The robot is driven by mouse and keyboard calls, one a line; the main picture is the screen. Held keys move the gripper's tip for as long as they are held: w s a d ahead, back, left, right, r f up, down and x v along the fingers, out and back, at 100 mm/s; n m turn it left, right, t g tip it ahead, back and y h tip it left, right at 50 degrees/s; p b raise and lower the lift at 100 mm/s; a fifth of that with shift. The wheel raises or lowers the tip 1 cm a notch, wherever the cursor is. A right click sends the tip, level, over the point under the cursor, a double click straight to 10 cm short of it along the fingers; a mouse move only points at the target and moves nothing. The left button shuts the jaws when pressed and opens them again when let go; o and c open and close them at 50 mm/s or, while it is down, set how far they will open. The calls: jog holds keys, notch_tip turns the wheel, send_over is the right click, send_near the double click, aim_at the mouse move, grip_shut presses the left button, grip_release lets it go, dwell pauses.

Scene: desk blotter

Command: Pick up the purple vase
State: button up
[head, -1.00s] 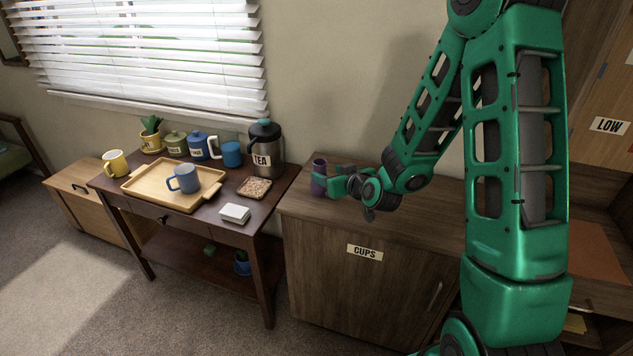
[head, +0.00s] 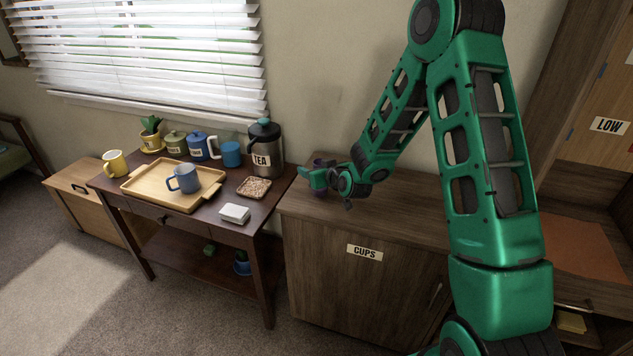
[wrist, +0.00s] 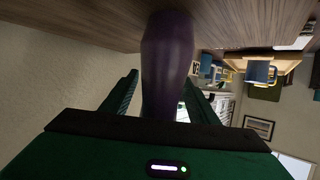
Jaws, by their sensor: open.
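The purple vase (wrist: 168,52) stands on the wooden cabinet top (head: 400,205); the wrist view is upside down, with the wood along its top edge. My gripper (head: 318,177) is open and low over the left end of the cabinet. In the wrist view one green finger shows on each side of the vase, so the vase stands between the jaws. I cannot tell whether either finger touches it. In the head view the gripper hides most of the vase.
A dark side table (head: 215,215) stands to the left, bearing a wooden tray (head: 140,187) with a blue mug (head: 184,179), a TEA flask (head: 265,150), a coaster (head: 254,188) and a white box (head: 235,213). The cabinet top right of my gripper is clear. The wall is close behind.

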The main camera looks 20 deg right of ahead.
jog(key=c, duration=1.2)
